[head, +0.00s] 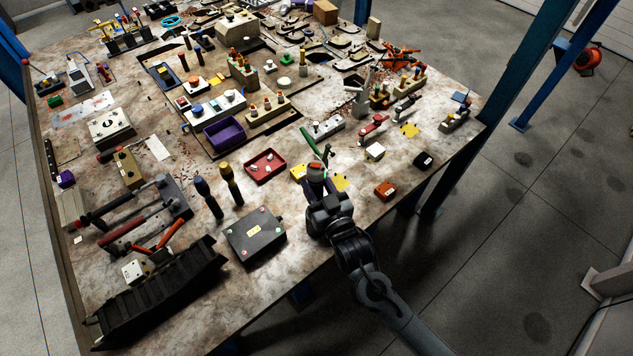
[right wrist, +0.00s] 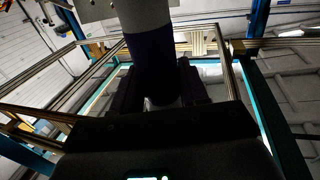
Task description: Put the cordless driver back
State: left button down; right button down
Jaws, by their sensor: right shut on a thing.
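My right arm reaches in from the lower right in the head view. Its gripper (head: 317,182) is over the table's front part, shut on a cylindrical thing that I take to be the cordless driver. In the right wrist view the held driver (right wrist: 149,55) is large and close, pale grey with a dark navy band, between the dark fingers. In the head view only a small grey and red top of it shows, and the gripper hides the rest. I cannot tell whether it touches the table. My left gripper is not in view.
A green-handled thing (head: 312,142) stands just behind the gripper.

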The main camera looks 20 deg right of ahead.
aim_at(319, 198)
jog(key=shift+f+b, duration=1.1)
jog(key=shift+f, duration=0.9)
jog(key=shift+f+b, duration=0.4)
jog(key=shift+f, duration=0.45)
jog(key=shift+f, duration=0.2)
jog(key=shift+f+b, duration=0.45)
jog(key=shift+f, duration=0.35)
